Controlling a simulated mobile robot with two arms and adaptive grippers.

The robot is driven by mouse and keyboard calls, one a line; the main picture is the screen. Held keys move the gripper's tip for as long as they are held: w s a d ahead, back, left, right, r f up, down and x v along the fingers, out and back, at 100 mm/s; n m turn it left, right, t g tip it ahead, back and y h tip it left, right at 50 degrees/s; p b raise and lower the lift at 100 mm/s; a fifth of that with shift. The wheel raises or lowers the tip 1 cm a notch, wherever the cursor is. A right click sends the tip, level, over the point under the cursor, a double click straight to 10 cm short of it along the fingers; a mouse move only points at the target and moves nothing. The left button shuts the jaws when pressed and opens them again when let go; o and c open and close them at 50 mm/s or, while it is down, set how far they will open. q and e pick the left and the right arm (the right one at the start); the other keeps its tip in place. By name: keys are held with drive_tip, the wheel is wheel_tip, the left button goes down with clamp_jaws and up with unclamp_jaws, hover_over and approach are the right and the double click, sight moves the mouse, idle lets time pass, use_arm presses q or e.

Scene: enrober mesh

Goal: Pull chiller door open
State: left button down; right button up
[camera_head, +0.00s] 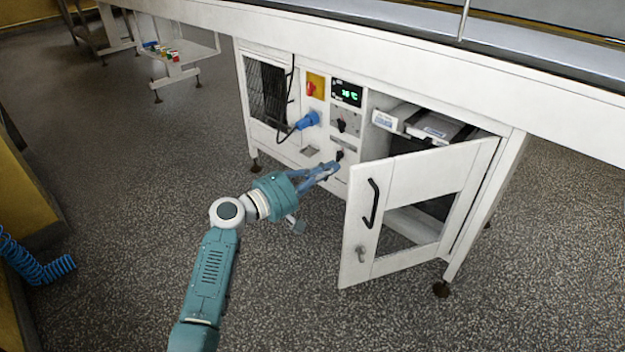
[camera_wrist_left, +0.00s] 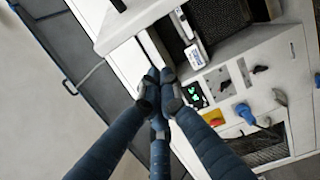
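The white chiller door (camera_head: 410,190) stands partly open at the right of the cabinet, swung out on its right side. It has a black bar handle (camera_head: 372,203) and a small metal latch (camera_head: 361,254) below it. In the left wrist view, the door (camera_wrist_left: 118,27) is at the top. My left gripper (camera_head: 334,168) is in front of the control panel, left of the door's free edge and apart from the handle. Its dark fingers (camera_wrist_left: 160,82) come together at the tips with nothing seen between them. My right gripper is in neither view.
The panel carries a red-yellow switch (camera_head: 315,86), a green-lit display (camera_head: 347,93) and a blue plug (camera_head: 307,121). White-topped units (camera_head: 410,121) sit inside the opening. A conveyor edge (camera_head: 350,52) runs above. The speckled floor (camera_head: 280,300) before the door is clear.

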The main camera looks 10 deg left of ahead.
use_arm(q)
drive_tip(key=s+d, duration=0.2)
drive_tip(key=d, duration=0.1)
drive_tip(key=shift+s+p, duration=0.25)
drive_tip(key=shift+p, duration=0.1)
drive_tip(key=shift+s, duration=0.1)
